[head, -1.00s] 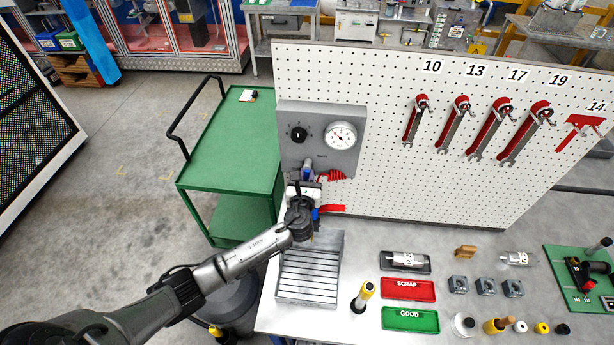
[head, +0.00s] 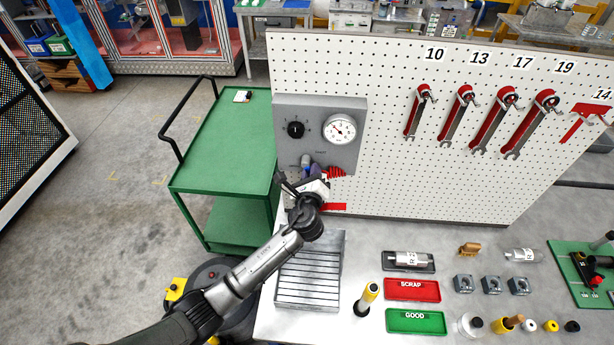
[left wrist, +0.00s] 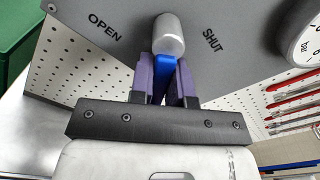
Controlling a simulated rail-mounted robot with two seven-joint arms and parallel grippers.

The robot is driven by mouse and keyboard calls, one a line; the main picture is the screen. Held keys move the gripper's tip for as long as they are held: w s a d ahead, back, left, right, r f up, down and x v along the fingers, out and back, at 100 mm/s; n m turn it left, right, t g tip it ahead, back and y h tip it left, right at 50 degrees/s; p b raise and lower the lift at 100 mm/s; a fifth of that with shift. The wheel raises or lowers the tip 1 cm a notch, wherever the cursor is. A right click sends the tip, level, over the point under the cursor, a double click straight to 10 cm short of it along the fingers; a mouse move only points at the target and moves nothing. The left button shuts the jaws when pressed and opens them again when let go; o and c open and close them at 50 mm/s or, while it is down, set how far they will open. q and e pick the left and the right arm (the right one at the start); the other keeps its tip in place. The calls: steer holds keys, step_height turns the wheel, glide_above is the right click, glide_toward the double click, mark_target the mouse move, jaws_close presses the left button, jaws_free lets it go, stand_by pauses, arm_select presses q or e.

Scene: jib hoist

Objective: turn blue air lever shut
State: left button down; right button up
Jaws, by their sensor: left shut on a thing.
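The blue air lever (left wrist: 166,64) hangs from a round silver hub (left wrist: 169,35) on the grey panel (head: 317,108). In the left wrist view the word OPEN is left of the hub and SHUT is right of it. My left gripper (head: 304,170) is at the panel's lower edge. In the left wrist view its purple fingers (left wrist: 165,80) are shut on the lever, one on each side. In the head view the gripper and wrist mostly hide the lever. My right gripper is in neither view.
The panel carries a black knob (head: 296,130) and a white gauge (head: 339,130). A slatted grey tray (head: 308,283) lies below my left wrist. A green cart (head: 226,140) stands to the left.

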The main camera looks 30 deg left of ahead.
arm_select(q)
steer(key=n, duration=0.2)
steer(key=n+b, duration=0.1)
steer(key=d+r+n+b, duration=0.1)
steer(key=n, duration=0.1)
steer(key=shift+w+n, duration=0.2)
steer(key=shift+n, duration=0.1)
steer(key=n, duration=0.1)
steer(key=r+n+b, duration=0.1)
steer(key=n, duration=0.1)
steer(key=shift+w+r+n+b, duration=0.1)
steer(key=shift+r+n+b, duration=0.2)
steer(key=shift+n, duration=0.7)
steer(key=c, duration=1.1)
jaws_free()
